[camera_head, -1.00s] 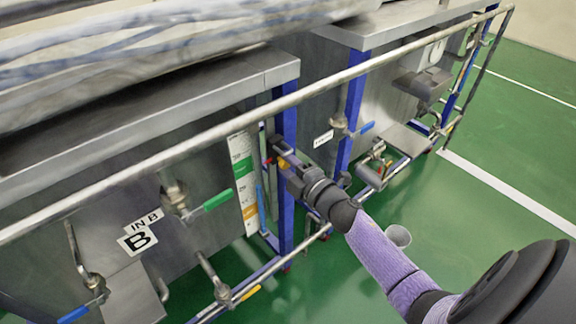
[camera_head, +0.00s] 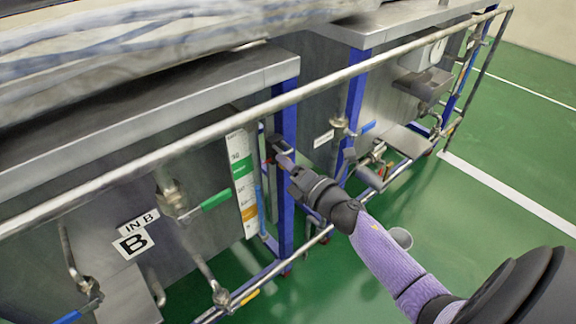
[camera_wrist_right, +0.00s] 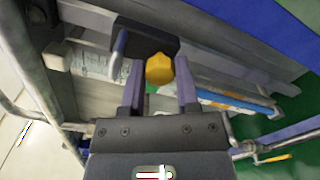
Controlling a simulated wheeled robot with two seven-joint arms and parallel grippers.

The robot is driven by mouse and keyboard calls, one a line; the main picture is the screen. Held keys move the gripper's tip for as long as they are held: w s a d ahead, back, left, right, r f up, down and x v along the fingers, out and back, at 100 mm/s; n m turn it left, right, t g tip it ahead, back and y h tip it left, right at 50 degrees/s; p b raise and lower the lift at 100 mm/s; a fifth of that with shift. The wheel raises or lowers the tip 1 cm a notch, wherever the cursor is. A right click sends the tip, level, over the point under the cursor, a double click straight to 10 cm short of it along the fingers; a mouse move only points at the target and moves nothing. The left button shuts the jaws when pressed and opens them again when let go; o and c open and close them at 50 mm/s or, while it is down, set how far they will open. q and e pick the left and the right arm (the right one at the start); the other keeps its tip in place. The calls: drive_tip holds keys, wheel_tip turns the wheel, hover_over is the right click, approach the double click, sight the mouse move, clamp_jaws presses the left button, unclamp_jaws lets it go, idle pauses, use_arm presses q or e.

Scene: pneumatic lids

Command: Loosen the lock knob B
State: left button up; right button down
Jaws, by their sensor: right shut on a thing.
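The lock knob B, a yellow lobed knob (camera_wrist_right: 159,69), sits on a dark block (camera_wrist_right: 145,38) in the right wrist view. My right gripper (camera_wrist_right: 159,84) is shut on it, with one purple finger on each side. In the head view my right gripper (camera_head: 284,160) reaches to the blue post beside the tank marked IN B. The knob is hidden there behind the gripper. My left gripper is not in view.
A long metal rail (camera_head: 230,125) runs across in front of the tanks, above my right forearm. A green-handled valve (camera_head: 214,200) and the B label (camera_head: 133,243) are to the left. Green floor (camera_head: 470,240) is open at the right.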

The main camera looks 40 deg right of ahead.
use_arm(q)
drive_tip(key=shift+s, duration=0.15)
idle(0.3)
use_arm(e)
drive_tip(key=shift+c, duration=1.7)
unclamp_jaws()
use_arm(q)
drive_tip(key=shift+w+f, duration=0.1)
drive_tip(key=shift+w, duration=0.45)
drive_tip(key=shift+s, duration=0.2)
